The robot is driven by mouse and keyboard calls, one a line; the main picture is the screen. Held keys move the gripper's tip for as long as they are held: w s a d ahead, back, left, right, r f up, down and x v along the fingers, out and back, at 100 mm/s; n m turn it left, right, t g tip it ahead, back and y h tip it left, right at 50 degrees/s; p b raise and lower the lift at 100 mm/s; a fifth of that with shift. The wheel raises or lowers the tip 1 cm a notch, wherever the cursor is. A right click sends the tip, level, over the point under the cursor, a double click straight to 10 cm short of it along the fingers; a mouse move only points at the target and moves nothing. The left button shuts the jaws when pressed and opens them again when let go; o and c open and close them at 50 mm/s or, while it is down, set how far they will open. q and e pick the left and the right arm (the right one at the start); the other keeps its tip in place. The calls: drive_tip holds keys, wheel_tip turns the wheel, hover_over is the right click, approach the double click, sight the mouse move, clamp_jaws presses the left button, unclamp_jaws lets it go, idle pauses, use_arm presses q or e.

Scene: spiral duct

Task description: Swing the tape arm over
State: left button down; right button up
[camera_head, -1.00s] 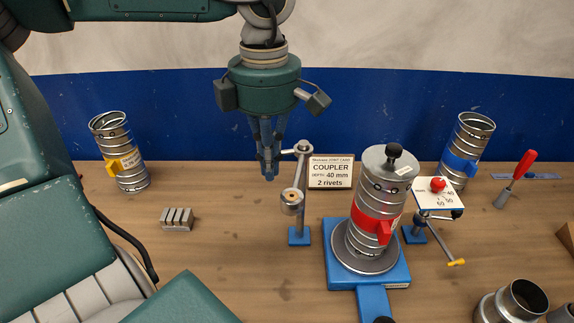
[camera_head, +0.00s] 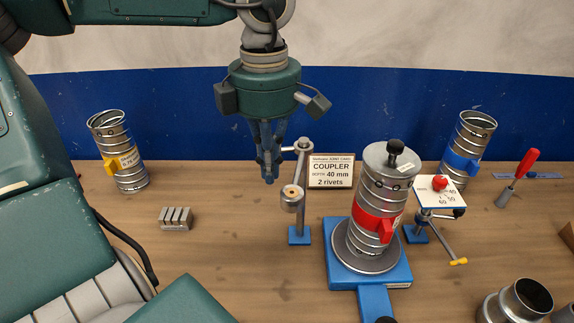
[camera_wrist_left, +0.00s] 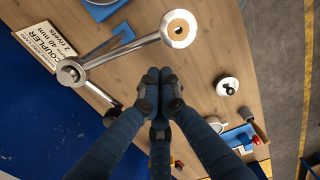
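The tape arm is a grey metal post on a blue foot (camera_head: 299,236), with a swinging link and a round metal roller (camera_head: 292,198) hanging on its near side. In the left wrist view the roller (camera_wrist_left: 179,28) is at the top, joined by the link to the post's pivot (camera_wrist_left: 70,73). My left gripper (camera_head: 268,180) points down just left of the post, its blue fingers drawn together and empty. In the wrist view its fingertips (camera_wrist_left: 160,76) meet below the link, with a visible gap from the roller. My right gripper is out of view.
A spiral duct with a red clamp (camera_head: 373,222) stands on a blue stand right of the post. A dial plate (camera_head: 438,198) and crank are beside it. Ducts with yellow (camera_head: 124,161) and blue clamps stand behind. A COUPLER card (camera_head: 331,171) is behind the post.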

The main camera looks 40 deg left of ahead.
use_arm(q)
drive_tip(key=shift+f+b, duration=0.35)
drive_tip(key=shift+f, duration=0.15)
drive_tip(key=shift+d, duration=0.1)
drive_tip(key=w+d, duration=0.3)
drive_tip(key=d, duration=0.2)
drive_tip(key=shift+d, duration=0.15)
idle(1.2)
drive_tip(key=shift+w+r, duration=0.1)
drive_tip(key=shift+r, duration=0.05)
idle(0.3)
wheel_tip(320, 180, up, 9)
drive_tip(key=p, duration=0.5)
idle(0.4)
idle(0.5)
